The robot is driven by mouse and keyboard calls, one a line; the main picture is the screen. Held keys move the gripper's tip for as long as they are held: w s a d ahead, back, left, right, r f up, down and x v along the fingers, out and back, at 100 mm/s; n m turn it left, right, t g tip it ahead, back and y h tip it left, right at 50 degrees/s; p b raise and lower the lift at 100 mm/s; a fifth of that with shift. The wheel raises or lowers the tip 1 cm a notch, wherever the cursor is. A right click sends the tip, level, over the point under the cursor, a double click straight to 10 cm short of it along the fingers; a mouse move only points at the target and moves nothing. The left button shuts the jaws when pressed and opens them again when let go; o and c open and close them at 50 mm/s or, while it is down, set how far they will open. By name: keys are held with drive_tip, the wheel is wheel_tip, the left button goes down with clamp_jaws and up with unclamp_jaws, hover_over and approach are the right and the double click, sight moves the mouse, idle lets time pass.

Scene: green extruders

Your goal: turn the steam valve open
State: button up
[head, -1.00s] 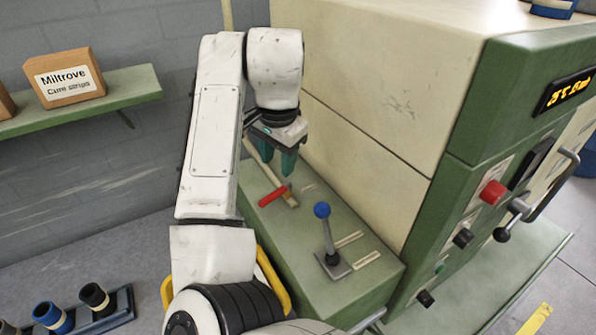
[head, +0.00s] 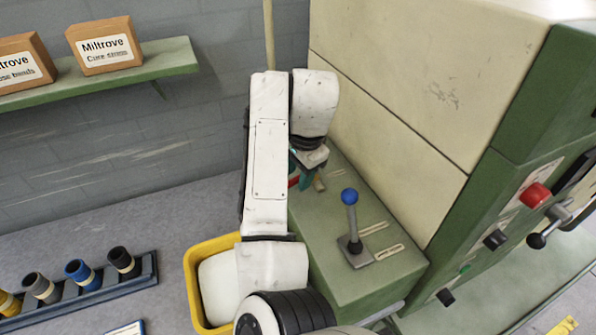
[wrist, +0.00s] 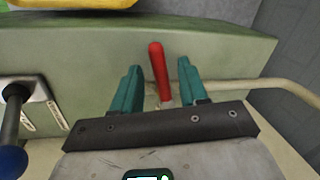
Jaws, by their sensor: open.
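The steam valve has a red lever handle (wrist: 158,68) on a pale pipe (wrist: 220,88) that runs along the green machine ledge. In the wrist view the handle stands between the two teal fingers of my gripper, with a gap on each side. My gripper (head: 303,181) is open and low over the ledge in the head view. There, only a bit of the red handle (head: 293,182) shows, the rest hidden behind my gripper and arm.
A blue-knobbed lever (head: 350,215) stands on the same ledge (head: 350,285), to the right of the valve. The cream and green machine body (head: 400,110) rises beside it. A yellow bin (head: 192,275) sits at the left of the ledge. A shelf with boxes (head: 105,46) is on the wall.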

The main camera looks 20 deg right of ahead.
drive_tip(key=shift+f, duration=0.1)
drive_tip(key=shift+c, duration=0.3)
clamp_jaws()
idle(0.4)
